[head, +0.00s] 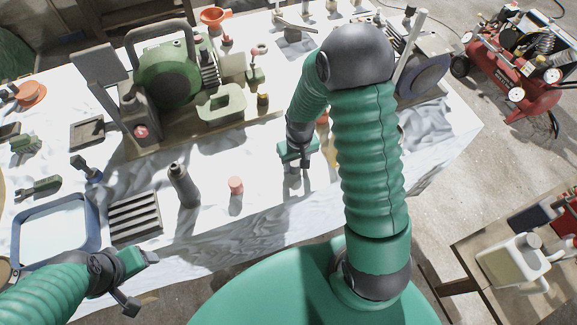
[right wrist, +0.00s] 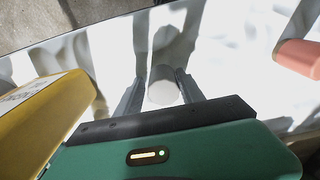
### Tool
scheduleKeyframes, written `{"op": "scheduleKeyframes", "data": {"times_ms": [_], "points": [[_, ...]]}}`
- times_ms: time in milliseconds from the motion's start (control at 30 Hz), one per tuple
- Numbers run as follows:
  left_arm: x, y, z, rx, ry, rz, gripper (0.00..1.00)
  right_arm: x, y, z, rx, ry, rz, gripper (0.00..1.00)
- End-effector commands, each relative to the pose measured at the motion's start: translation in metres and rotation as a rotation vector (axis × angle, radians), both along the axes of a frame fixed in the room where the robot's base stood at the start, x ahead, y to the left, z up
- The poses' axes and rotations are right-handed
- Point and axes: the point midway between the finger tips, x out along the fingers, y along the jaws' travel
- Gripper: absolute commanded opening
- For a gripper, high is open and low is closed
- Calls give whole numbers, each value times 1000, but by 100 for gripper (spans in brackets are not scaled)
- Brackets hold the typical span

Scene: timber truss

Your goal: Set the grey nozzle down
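The grey nozzle (right wrist: 163,87) is a pale grey cylinder between the two fingers of my right gripper (right wrist: 160,88) in the right wrist view. The fingers lie close against both its sides. In the head view my right gripper (head: 295,165) points down over the white-covered table (head: 265,165), and the nozzle is small and partly hidden below the green palm. I cannot tell whether its lower end touches the table. My left gripper (head: 141,282) is open and empty at the table's front left, its fingers spread apart.
A dark grey bottle (head: 183,185) and a pink cylinder (head: 235,186) stand left of my right gripper. A slotted grey block (head: 135,217) and a blue-rimmed tray (head: 97,238) lie further left. A yellow object (right wrist: 40,120) is close beside the right gripper. Clear cloth lies in front.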

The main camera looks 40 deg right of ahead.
Motion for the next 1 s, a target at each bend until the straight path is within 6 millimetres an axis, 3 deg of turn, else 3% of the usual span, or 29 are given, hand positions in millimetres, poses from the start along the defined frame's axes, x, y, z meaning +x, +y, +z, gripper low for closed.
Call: {"op": "scheduleKeyframes", "data": {"times_ms": [133, 300, 433, 800, 933, 1000], "points": [[1, 3, -3, -5, 2, 2, 72, -4, 0, -4, -5, 12, -4, 57], [1, 9, -4, -10, 3, 4, 72, -6, 5, -2, -12, 17, -6, 57], [1, 9, -1, -10, 3, 5, 72, -5, 6, 12, -12, 13, -5, 57], [1, 9, -4, -10, 3, 5, 72, -6, 9, 107, -11, 4, -5, 57], [1, 9, -4, -10, 3, 5, 72, -6, 10, 123, -10, 8, -3, 57], [1, 9, -4, -10, 3, 5, 72, -10, 23, 127, -16, -9, 24, 57]]}}
